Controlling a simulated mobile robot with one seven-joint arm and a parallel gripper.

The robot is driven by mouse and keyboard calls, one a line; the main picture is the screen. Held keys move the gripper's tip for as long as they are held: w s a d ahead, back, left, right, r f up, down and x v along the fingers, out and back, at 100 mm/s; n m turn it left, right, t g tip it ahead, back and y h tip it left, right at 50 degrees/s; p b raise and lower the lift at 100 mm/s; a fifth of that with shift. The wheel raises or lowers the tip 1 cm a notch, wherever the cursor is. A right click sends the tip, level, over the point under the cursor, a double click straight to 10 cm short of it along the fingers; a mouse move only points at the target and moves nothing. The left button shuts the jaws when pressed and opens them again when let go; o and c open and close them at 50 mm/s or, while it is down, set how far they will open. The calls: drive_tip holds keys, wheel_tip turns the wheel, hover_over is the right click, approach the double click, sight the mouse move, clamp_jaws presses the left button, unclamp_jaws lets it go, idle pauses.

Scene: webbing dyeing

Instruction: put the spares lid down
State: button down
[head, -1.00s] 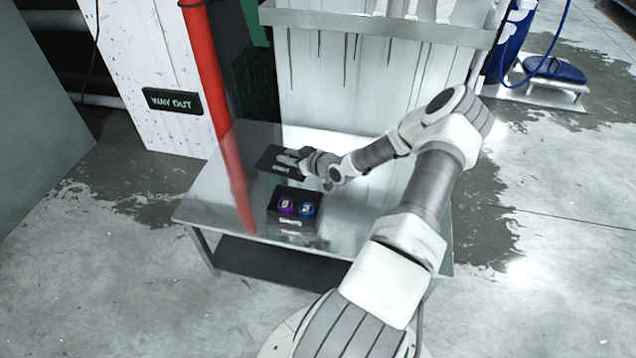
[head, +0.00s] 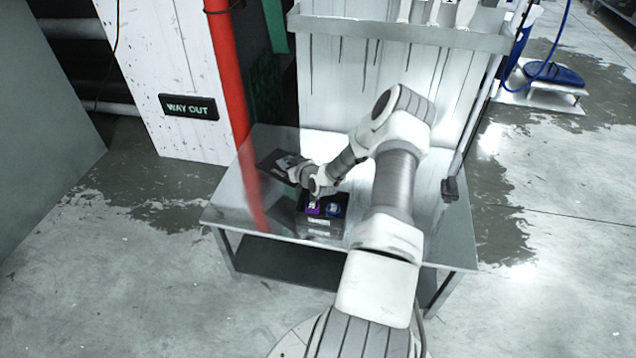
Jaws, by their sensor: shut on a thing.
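The spares lid is a flat dark plate (head: 268,161) over the back left of the metal table. My gripper (head: 285,165) is shut on it, at the lid's right side, and partly covers it. Whether the lid touches the tabletop or hangs just above it, I cannot tell. The black spares box (head: 320,228) stands open on the table, to the right of and nearer than the lid. A purple item (head: 313,208) and a blue item (head: 333,211) show inside it. My wrist covers the box's back left part.
The metal table (head: 228,207) has bare room at its front left. A red pipe (head: 229,70) rises at the table's left side. A white streaked tank (head: 330,85) stands behind. A "WAY OUT" sign (head: 188,107) hangs on the white panel at left.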

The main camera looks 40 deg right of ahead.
drive_tip(key=w+a+f+b, duration=0.1)
drive_tip(key=w+a+f, duration=0.1)
drive_tip(key=a, duration=0.1)
drive_tip(key=w+a+f+b, duration=0.1)
drive_tip(key=w+a+f, duration=0.1)
drive_tip(key=a, duration=0.1)
drive_tip(key=w+a+f, duration=0.2)
drive_tip(key=a+f, duration=0.1)
drive_tip(key=shift+w+a+b, duration=0.2)
drive_tip(key=shift+a+b, duration=0.05)
drive_tip(key=shift+b, duration=0.15)
drive_tip(key=shift+f+b, duration=0.8)
drive_tip(key=shift+f, duration=1.2)
drive_tip(key=shift+f, duration=0.2)
drive_tip(key=c, duration=0.6)
unclamp_jaws()
drive_tip(key=shift+r, duration=0.1)
